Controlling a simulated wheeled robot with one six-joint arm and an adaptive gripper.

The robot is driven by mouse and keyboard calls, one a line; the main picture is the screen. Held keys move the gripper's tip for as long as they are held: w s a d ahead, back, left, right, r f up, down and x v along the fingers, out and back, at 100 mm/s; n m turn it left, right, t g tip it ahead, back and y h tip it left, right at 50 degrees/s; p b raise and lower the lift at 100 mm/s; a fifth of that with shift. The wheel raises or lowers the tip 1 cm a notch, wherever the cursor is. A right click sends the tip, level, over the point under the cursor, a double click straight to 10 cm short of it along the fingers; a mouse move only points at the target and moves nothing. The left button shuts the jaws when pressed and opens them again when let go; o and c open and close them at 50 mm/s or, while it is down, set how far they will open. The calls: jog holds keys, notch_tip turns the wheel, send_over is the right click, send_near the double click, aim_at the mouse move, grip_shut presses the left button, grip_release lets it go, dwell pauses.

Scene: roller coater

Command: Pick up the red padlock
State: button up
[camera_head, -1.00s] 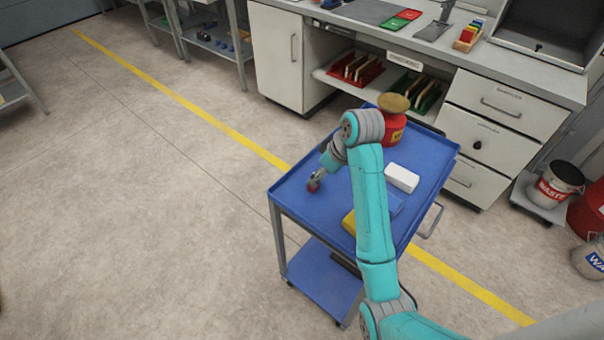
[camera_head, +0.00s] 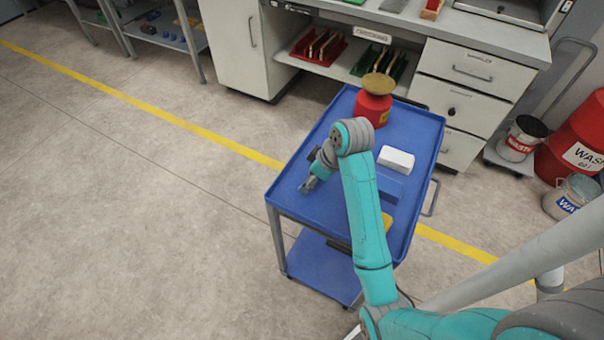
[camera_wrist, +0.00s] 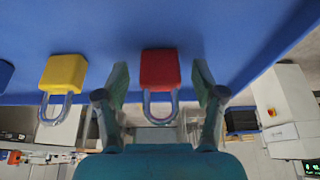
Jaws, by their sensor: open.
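The red padlock (camera_wrist: 160,70) shows in the wrist view with its grey shackle pointing down in the picture. It lies between the two fingers of my gripper (camera_wrist: 161,85), with a gap on each side. My gripper is open and holds nothing. In the head view my gripper (camera_head: 308,184) is low over the left part of the blue cart top (camera_head: 300,208). The red padlock cannot be made out there, likely hidden by the gripper. A yellow padlock (camera_wrist: 64,74) is to the left of the red one in the wrist view.
A red can with a brass-coloured top (camera_head: 372,108), a white box (camera_head: 396,159), a blue block (camera_head: 389,187) and a partly hidden yellow item (camera_head: 387,221) are on the cart. A workbench with drawers (camera_head: 461,100) stands behind. Floor to the left is clear.

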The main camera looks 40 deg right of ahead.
jog(key=c, duration=1.2)
jog(key=shift+o, duration=0.2)
